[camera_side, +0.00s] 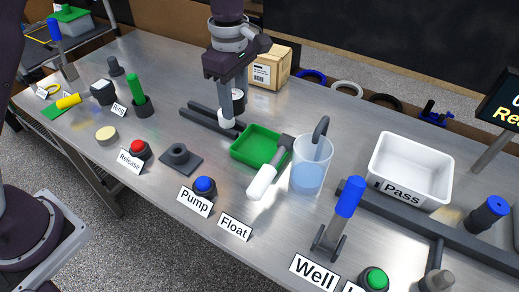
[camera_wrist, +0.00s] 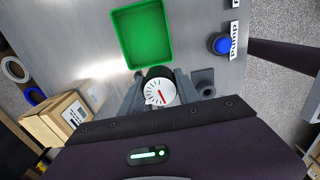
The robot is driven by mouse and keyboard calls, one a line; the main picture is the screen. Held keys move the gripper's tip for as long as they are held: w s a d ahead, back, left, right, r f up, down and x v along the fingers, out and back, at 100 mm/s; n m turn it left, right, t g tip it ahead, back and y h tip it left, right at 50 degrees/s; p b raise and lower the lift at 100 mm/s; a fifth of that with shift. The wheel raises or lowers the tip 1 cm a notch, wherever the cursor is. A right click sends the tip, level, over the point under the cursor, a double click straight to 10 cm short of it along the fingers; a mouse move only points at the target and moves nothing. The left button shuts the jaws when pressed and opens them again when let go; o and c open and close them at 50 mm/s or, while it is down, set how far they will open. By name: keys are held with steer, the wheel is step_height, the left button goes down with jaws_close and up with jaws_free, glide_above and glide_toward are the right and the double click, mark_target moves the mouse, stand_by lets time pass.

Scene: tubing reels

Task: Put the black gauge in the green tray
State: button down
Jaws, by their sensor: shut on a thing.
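The black gauge (camera_wrist: 151,74) has a round white dial with a red needle, facing the wrist camera. It is between the fingers of my gripper (camera_wrist: 160,92), which is shut on it. In the side view my gripper (camera_side: 227,116) points down just left of and behind the green tray, and the gauge (camera_side: 239,102) is partly hidden by it. I cannot tell whether the gauge is clear of the table. The green tray (camera_side: 257,146) is shallow and looks empty; it also shows in the wrist view (camera_wrist: 142,35), just beyond the gauge.
Dark rails (camera_side: 207,121) lie by my gripper. A cardboard box (camera_side: 270,68) is behind. A grey block (camera_side: 180,158) and buttons are in front.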

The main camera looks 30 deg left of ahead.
steer(key=w+d+f, duration=0.2)
steer(key=d, duration=0.4)
step_height(320, 180, down, 9)
steer(key=shift+w+a+r, duration=0.1)
steer(key=shift+f, duration=0.2)
steer(key=c, duration=0.9)
jaws_free()
step_height(320, 180, up, 12)
steer(key=shift+r, duration=0.2)
steer(key=shift+a+r, duration=0.1)
